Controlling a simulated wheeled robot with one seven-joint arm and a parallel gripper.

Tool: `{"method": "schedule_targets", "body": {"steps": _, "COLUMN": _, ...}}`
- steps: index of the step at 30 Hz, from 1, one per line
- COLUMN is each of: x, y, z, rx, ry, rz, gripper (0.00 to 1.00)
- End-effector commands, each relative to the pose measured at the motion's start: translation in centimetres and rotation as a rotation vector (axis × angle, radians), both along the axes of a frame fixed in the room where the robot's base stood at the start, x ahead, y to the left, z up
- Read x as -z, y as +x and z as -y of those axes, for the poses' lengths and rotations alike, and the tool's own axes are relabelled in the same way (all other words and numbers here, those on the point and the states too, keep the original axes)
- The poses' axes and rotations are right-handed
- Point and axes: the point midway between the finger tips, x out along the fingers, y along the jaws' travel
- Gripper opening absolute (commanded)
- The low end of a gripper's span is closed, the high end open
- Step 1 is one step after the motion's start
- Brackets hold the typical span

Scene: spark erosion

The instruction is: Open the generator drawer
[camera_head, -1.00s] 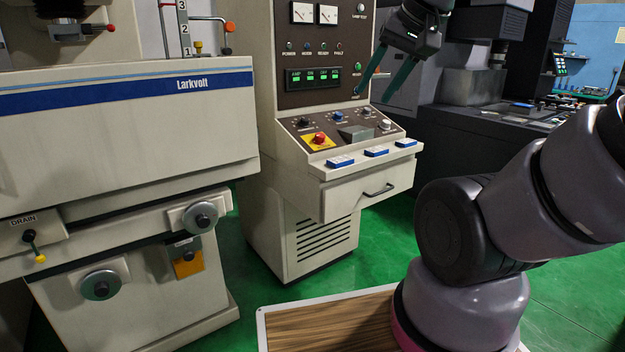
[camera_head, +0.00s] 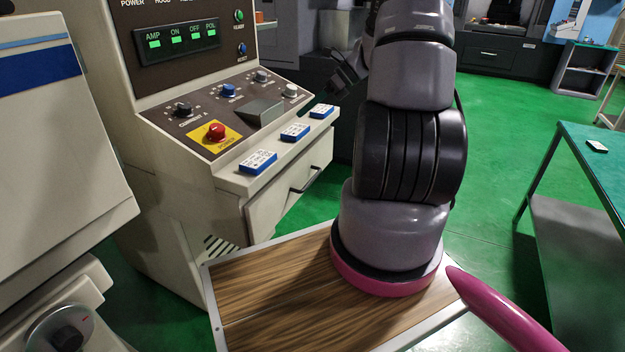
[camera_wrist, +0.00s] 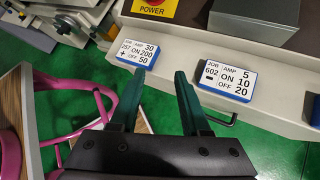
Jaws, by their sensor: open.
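The generator cabinet (camera_head: 150,165) stands left of my arm in the head view. Its beige drawer (camera_head: 268,212) sits under the control ledge and looks shut. A dark bar handle (camera_head: 306,179) is on the drawer front. My gripper (camera_head: 340,84) is beyond the drawer's right end, partly hidden by my arm. In the wrist view my gripper (camera_wrist: 160,82) has its two green fingers apart with nothing between them. The fingers point toward the ledge and drawer front (camera_wrist: 275,128). The dark handle (camera_wrist: 222,121) shows just right of the right finger, apparently not between the fingers.
Blue-edged cards (camera_head: 258,162) lie on the ledge above the drawer, below a red button (camera_head: 216,131) and knobs. A green-topped table (camera_head: 590,160) stands at the right. Green floor (camera_head: 490,130) is free between it and my arm.

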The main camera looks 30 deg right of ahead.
Motion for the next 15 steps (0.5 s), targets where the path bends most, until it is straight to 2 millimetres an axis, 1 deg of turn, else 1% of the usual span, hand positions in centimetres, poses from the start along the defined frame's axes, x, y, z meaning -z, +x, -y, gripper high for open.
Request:
{"method": "schedule_targets", "body": {"steps": 1, "x": 2.5, "y": 0.4, "z": 1.4, "rx": 0.094, "ry": 0.08, "rz": -0.07, "gripper": 0.47}}
{"method": "schedule_targets", "body": {"steps": 2, "x": 3.7, "y": 0.7, "z": 2.1, "rx": 0.148, "ry": 0.125, "rz": -0.106, "gripper": 0.47}}
{"method": "schedule_targets", "body": {"steps": 3, "x": 5.4, "y": 1.1, "z": 2.9, "rx": 0.22, "ry": 0.186, "rz": -0.156, "gripper": 0.47}}
{"method": "schedule_targets", "body": {"steps": 5, "x": 8.0, "y": 1.4, "z": 4.3, "rx": 0.327, "ry": 0.278, "rz": -0.227, "gripper": 0.47}}
{"method": "schedule_targets", "body": {"steps": 6, "x": 9.7, "y": 1.6, "z": 5.2, "rx": 0.398, "ry": 0.343, "rz": -0.274, "gripper": 0.47}}
{"method": "schedule_targets", "body": {"steps": 7, "x": 11.0, "y": 1.7, "z": 5.9, "rx": 0.452, "ry": 0.391, "rz": -0.309, "gripper": 0.47}}
{"method": "schedule_targets", "body": {"steps": 12, "x": 18.6, "y": 1.3, "z": 9.2, "rx": 0.736, "ry": 0.664, "rz": -0.49, "gripper": 0.47}}
{"method": "schedule_targets", "body": {"steps": 15, "x": 22.3, "y": 0.7, "z": 10.6, "rx": 0.869, "ry": 0.8, "rz": -0.572, "gripper": 0.47}}
